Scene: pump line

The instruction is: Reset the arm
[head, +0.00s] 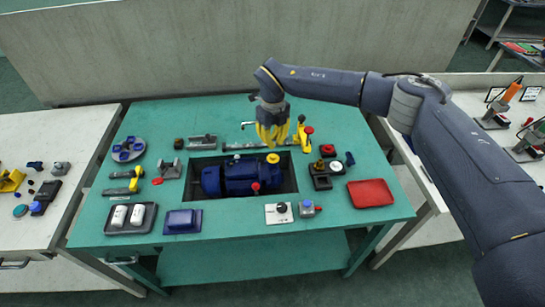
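My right arm comes in from the right and reaches over the green table (345,128). Its dark wrist points down, and the yellow-fingered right gripper (272,138) hangs above the back edge of the recess that holds the blue pump (236,177). The gripper's fingers look close together, but at this size I cannot tell whether they are open or shut. I see nothing clearly held in it. My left gripper is not in view.
A yellow-and-red clamp (302,135) stands just right of the gripper. A red tray (370,193) lies at the right. A round grey plate (128,149) and a dark tray with white pieces (131,218) are at the left. A blue box (182,221) sits in front.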

